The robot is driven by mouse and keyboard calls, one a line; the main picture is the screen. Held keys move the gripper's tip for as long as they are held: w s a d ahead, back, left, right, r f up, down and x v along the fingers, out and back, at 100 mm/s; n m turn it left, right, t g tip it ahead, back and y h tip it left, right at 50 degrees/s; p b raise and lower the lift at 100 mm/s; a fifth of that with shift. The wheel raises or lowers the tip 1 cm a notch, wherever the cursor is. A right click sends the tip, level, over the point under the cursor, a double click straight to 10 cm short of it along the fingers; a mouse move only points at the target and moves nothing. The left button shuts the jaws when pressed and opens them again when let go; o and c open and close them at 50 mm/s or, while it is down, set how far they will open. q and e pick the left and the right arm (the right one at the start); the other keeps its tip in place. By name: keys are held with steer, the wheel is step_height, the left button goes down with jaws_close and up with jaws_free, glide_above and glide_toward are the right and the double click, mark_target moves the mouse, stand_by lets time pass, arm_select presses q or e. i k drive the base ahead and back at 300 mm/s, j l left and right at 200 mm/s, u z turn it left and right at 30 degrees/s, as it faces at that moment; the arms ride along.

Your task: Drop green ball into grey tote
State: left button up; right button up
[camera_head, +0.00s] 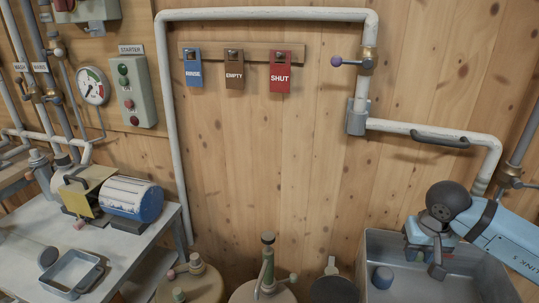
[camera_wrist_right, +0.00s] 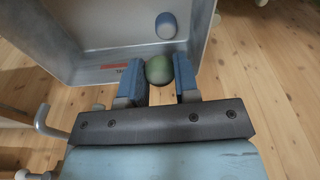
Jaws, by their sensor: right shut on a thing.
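The grey tote (camera_head: 375,245) is at the lower right of the head view, and its wall also shows in the right wrist view (camera_wrist_right: 75,62). My right gripper (camera_head: 428,256) reaches over the tote from the right. In the right wrist view its two blue-padded fingers (camera_wrist_right: 159,74) are shut on the green ball (camera_wrist_right: 158,69). The ball sits between the fingertips, near the tote's wall in that picture. In the head view the green ball is hidden. My left gripper is not in view.
A blue round object (camera_head: 382,277) lies inside the tote, also seen in the right wrist view (camera_wrist_right: 166,25). A grey pipe (camera_head: 430,134) runs along the wall behind the tote. Drum tops with fittings (camera_head: 262,291) stand left of it. A bench with a small tray (camera_head: 72,272) is at far left.

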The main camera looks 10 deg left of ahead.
mark_target(81, 275)
steer(key=u, duration=1.75)
